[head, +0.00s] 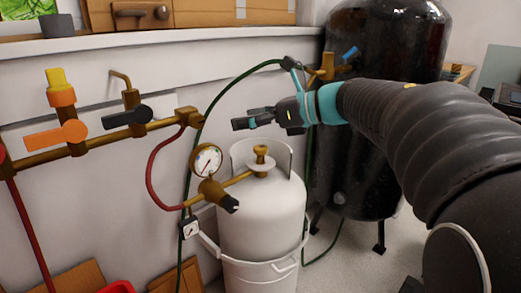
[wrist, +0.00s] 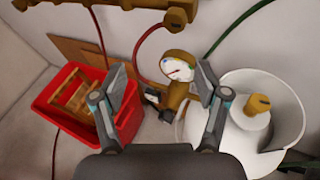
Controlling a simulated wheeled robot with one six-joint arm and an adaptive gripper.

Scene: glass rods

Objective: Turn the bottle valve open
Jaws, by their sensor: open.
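The white gas bottle (head: 262,213) stands upright at the middle of the head view, with its brass valve (head: 262,154) on top. A brass regulator (head: 214,192) with a round gauge (head: 206,161) sits at the valve's left. In the wrist view the bottle (wrist: 285,100) is at the right, its brass valve knob (wrist: 259,104) to the right of my fingers. My gripper (head: 240,118) is above and slightly left of the bottle valve in the head view, apart from it. In the wrist view my gripper (wrist: 160,82) is open and empty, with the gauge and regulator (wrist: 178,92) beyond and between the fingers.
A brass pipe (head: 90,143) with an orange-handled valve (head: 56,135) and a black-handled valve (head: 127,116) runs along the wall. Red and green hoses hang near the bottle. A red crate (wrist: 72,95) holds wood pieces. A large black tank (head: 375,160) stands behind the arm.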

